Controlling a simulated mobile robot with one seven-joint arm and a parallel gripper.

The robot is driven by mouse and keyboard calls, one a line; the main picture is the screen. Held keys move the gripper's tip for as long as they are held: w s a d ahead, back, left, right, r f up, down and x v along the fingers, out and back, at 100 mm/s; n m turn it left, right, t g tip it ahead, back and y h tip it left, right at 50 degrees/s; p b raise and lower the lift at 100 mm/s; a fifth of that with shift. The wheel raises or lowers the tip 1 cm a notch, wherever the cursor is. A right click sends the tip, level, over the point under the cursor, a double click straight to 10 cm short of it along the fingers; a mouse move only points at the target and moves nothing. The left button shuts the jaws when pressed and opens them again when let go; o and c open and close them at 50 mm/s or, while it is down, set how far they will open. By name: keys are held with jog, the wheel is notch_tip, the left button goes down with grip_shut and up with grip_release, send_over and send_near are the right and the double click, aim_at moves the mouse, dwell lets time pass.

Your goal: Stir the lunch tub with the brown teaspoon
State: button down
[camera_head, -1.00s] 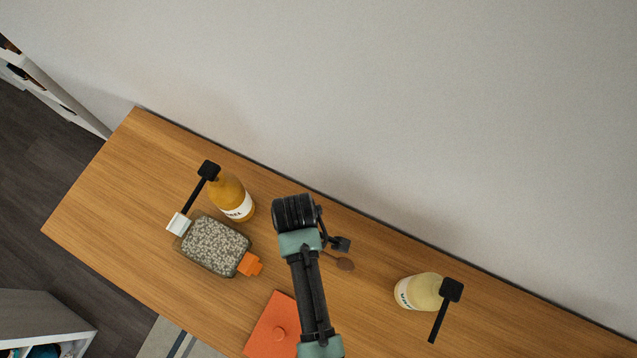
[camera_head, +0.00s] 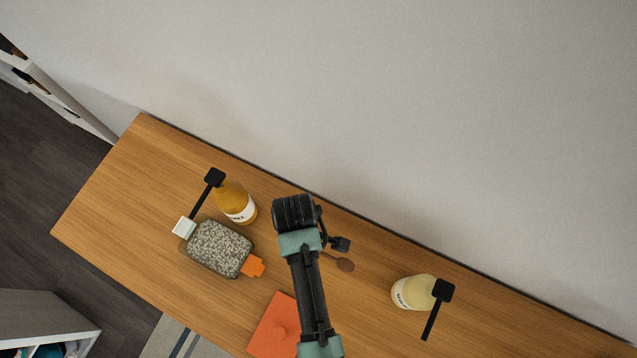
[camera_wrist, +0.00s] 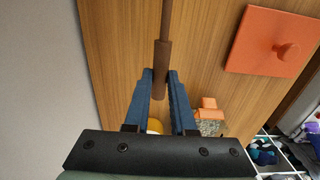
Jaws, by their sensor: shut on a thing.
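The lunch tub (camera_head: 188,258) is a clear box filled with grey speckled food. It has a white clip at one end and an orange one at the other, and lies open on the wooden counter at the left. My gripper (camera_wrist: 160,76) is shut on the handle of the brown teaspoon (camera_wrist: 165,27), whose bowl is out of the wrist view. In the head view the spoon's bowl (camera_head: 346,265) shows right of the tub, just below my dark gripper; its height above the counter is unclear. The tub's orange clip (camera_wrist: 208,108) shows beyond the fingers in the wrist view.
An amber bottle (camera_head: 231,197) with a black pump stands right behind the tub. A pale yellow bottle (camera_head: 413,292) with a black pump stands at the right. A flat orange lid with a knob (camera_head: 268,335) lies near the front edge. The wall (camera_head: 430,120) closes the back.

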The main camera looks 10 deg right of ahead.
notch_tip(320, 180, up, 6)
jog(key=p, duration=0.6)
jog(key=shift+r, duration=0.1)
notch_tip(320, 180, up, 10)
jog(key=shift+r, duration=0.2)
